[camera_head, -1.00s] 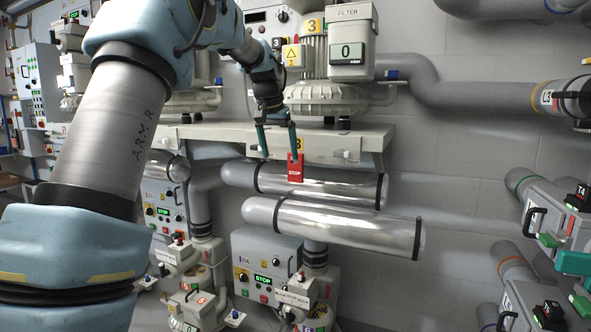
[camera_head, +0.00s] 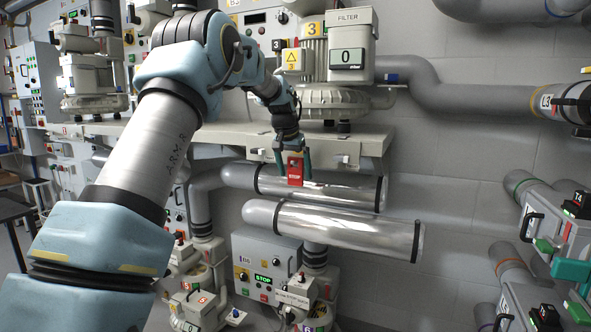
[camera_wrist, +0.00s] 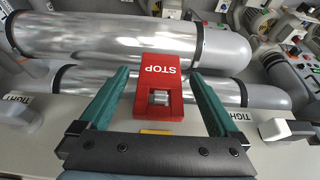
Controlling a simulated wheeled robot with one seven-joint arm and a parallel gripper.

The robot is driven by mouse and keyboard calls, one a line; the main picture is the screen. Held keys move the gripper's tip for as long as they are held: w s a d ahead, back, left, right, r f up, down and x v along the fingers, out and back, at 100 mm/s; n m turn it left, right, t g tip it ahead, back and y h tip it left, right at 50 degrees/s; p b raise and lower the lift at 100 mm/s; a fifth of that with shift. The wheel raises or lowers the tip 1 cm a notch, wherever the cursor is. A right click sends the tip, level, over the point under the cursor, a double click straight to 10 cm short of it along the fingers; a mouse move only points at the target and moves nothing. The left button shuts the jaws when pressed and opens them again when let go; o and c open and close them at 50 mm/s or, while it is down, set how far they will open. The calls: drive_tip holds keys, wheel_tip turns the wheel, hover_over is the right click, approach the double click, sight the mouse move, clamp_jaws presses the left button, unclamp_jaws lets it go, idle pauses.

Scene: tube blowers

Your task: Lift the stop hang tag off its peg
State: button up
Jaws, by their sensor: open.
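The red stop hang tag (camera_head: 295,171) hangs at the front edge of the grey shelf, just above the upper silver pipe. In the wrist view the tag (camera_wrist: 160,85) shows the white word STOP and a square opening with pale metal in it, probably the peg. My gripper (camera_head: 294,176) is open, with its green fingers around the tag. In the wrist view one finger of my gripper (camera_wrist: 162,85) is on each side of the tag, with a visible gap on both sides. Whether the tag touches the peg's end cannot be told.
Two silver pipes (camera_head: 335,228) run below the shelf, close under the tag. The shelf (camera_head: 368,141) carries a blower and a filter box (camera_head: 351,45). A control box (camera_head: 262,262) with a green STOP display stands lower down.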

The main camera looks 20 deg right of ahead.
drive_tip(key=shift+w+d+f, duration=0.15)
drive_tip(key=shift+f, duration=0.45)
drive_tip(key=c, duration=1.4)
drive_tip(key=shift+r+b, duration=0.15)
drive_tip(key=shift+b, duration=0.25)
drive_tip(key=shift+r, duration=0.1)
drive_tip(key=s+a+b, duration=0.3)
drive_tip(key=s+a, duration=0.3)
drive_tip(key=s+a+b, duration=0.3)
drive_tip(key=s+a, duration=0.3)
drive_tip(key=s, duration=0.1)
drive_tip(key=shift+s+a+r, duration=0.1)
drive_tip(key=shift+r+p, duration=0.45)
drive_tip(key=shift+p, duration=0.05)
drive_tip(key=shift+a, duration=0.1)
drive_tip(key=shift+s+a+b, duration=1.05)
drive_tip(key=shift+s+a, duration=1.25)
drive_tip(key=shift+s, duration=0.2)
